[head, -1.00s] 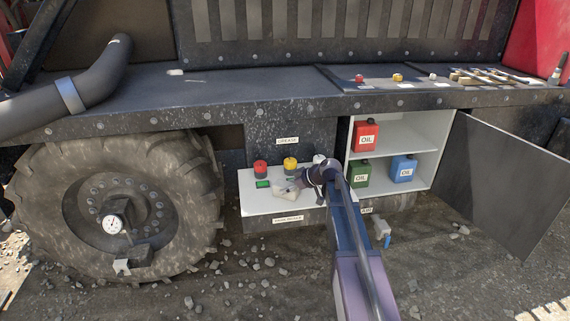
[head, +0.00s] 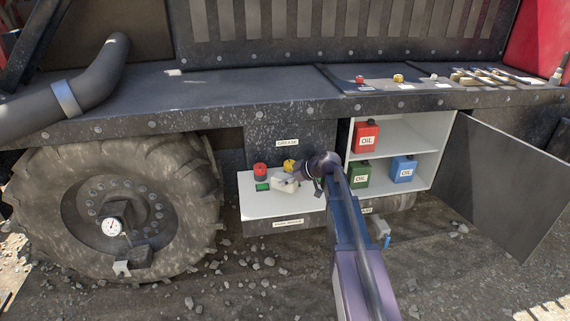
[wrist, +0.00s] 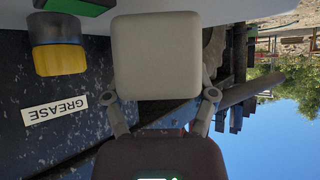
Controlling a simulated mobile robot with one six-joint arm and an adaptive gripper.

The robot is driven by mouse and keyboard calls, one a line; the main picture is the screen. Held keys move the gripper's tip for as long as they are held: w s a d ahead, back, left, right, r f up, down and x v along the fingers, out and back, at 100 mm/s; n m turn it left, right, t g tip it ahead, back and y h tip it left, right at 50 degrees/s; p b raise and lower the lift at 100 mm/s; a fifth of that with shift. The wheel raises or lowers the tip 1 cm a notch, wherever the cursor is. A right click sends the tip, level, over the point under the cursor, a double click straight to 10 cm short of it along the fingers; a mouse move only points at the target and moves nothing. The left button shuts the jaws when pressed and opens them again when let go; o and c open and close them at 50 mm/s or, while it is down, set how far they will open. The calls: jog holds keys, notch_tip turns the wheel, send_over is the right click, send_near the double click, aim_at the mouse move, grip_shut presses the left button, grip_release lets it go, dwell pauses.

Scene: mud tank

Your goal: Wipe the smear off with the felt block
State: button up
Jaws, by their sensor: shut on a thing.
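My gripper (wrist: 160,100) is shut on a pale grey, rounded, square block (wrist: 155,52), which looks like the felt block. In the head view my gripper (head: 301,175) holds the block (head: 284,183) over the white shelf (head: 280,208) under the GREASE label, in front of the yellow-topped pot (head: 290,166). I cannot tell whether the block touches the shelf. No smear can be made out clearly; the block and arm hide part of the shelf.
A red-topped pot (head: 260,170) stands left of the block. The GREASE label (head: 288,142) is on the dark panel behind. To the right is an open cabinet (head: 400,133) with red, green and blue oil cans, its door (head: 505,185) swung out. A large tyre (head: 45,205) is at left.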

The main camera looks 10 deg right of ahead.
jog(key=shift+r+p, duration=2.25)
jog(key=shift+r, duration=0.35)
